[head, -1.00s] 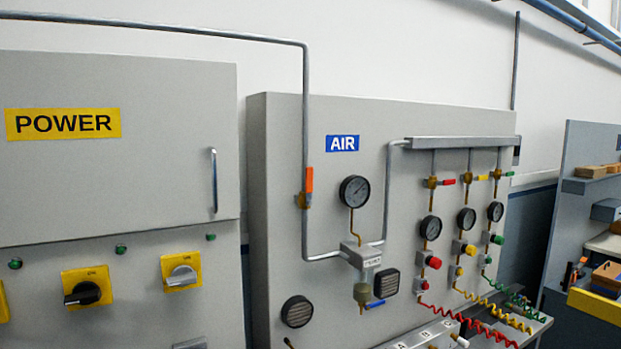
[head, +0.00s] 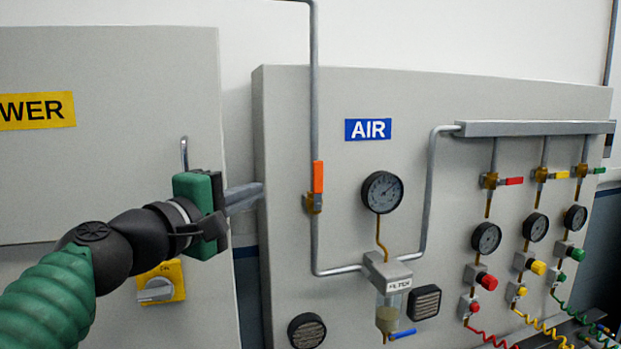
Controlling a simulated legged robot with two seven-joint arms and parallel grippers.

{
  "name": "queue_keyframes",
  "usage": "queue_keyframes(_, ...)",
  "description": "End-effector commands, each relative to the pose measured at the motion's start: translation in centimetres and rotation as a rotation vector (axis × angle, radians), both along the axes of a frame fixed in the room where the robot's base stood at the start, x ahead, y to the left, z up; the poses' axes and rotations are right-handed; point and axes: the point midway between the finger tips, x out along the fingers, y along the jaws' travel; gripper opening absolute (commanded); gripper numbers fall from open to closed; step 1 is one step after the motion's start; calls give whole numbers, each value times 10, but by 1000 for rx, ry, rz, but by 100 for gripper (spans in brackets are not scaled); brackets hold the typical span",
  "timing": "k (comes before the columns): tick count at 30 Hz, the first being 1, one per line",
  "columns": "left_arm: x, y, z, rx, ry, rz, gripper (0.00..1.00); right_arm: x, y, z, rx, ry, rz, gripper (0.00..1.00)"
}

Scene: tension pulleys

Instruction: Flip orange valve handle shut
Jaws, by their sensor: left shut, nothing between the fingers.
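The orange valve handle (head: 318,177) stands upright, in line with the vertical grey pipe, on the left part of the AIR panel. Its brass valve body (head: 313,204) sits just below it. My left gripper (head: 258,192) comes in from the left with its fingers shut and empty. Its fingertips point right, level with the handle's lower part, and in the picture stop short of the handle by a small gap. I cannot tell the depth of that gap. My right gripper is not in view.
The AIR panel (head: 350,240) carries a gauge (head: 382,192) and a filter (head: 393,290) right of the valve. Several smaller gauges and coloured valves are farther right. The POWER cabinet (head: 90,150) is behind my left arm, its handle (head: 184,152) close by.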

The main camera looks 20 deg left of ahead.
Motion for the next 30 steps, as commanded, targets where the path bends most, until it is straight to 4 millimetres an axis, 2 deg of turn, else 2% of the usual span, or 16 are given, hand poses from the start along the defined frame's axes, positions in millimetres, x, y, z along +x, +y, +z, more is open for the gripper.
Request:
queue_keyframes(5, 10, -2, -2, 0, 6, -1, 0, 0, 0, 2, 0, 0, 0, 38)
queue_keyframes(8, 23, -6, -2, 2, 8, -2, 0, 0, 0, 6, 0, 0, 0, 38)
queue_keyframes(20, 107, -22, -1, 3, 9, -2, 0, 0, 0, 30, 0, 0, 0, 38)
queue_keyframes(24, 117, -44, 0, 2, 7, -3, 0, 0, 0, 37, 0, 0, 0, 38)
queue_keyframes(30, 124, -54, -2, 2, 5, -1, 0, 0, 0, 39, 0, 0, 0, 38)
